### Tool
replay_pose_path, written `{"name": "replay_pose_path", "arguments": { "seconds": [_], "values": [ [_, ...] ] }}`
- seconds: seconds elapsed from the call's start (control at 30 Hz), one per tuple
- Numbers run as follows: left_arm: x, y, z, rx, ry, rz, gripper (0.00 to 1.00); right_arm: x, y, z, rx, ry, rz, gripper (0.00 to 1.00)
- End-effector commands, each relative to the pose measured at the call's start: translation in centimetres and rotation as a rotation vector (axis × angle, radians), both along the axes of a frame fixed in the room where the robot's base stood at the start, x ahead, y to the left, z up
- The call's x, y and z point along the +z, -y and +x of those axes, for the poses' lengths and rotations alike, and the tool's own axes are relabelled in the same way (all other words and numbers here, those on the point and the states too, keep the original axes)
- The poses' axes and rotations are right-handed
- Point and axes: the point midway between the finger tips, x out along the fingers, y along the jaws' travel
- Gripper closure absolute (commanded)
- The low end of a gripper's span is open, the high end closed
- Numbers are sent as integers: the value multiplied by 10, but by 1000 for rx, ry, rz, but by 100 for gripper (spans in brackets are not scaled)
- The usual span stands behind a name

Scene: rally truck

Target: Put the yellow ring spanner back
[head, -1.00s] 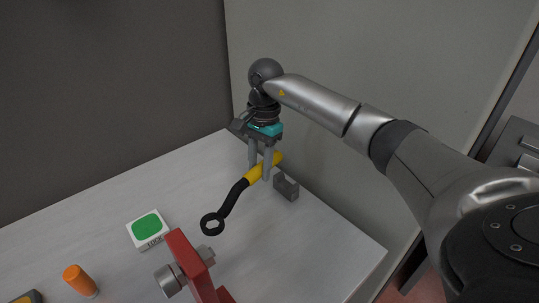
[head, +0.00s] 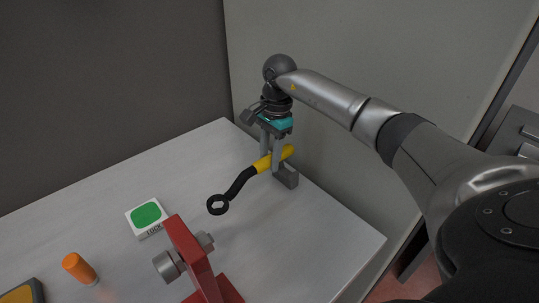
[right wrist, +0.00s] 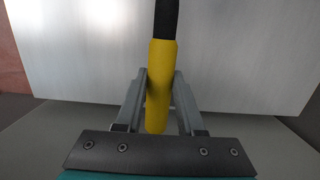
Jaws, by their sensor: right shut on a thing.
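The ring spanner (head: 245,182) has a yellow handle and a black shank ending in a black ring, which points to the lower left in the head view. My right gripper (head: 270,166) is shut on its yellow handle. The right wrist view shows the yellow handle (right wrist: 160,85) between the two fingers. My left gripper is not in view.
A red stand with a grey bolt (head: 196,255) is at the front of the pale table (head: 300,240). A white box with a green top (head: 147,216), an orange cylinder (head: 78,267) and a yellow-grey item (head: 22,293) lie left. A wall rises behind.

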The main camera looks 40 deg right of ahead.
Motion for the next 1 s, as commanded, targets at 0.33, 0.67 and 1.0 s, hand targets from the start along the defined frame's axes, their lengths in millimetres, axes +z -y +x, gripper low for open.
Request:
{"name": "replay_pose_path", "arguments": {
  "seconds": [0.33, 0.67, 1.0],
  "values": [
    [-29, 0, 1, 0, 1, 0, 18, -37, 0, 0, 0, 2, 0, 100],
    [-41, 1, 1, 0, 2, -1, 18, -53, 0, 1, 1, 3, 0, 100],
    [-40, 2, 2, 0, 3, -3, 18, -53, 0, 1, 1, 3, 1, 100]
  ]
}}
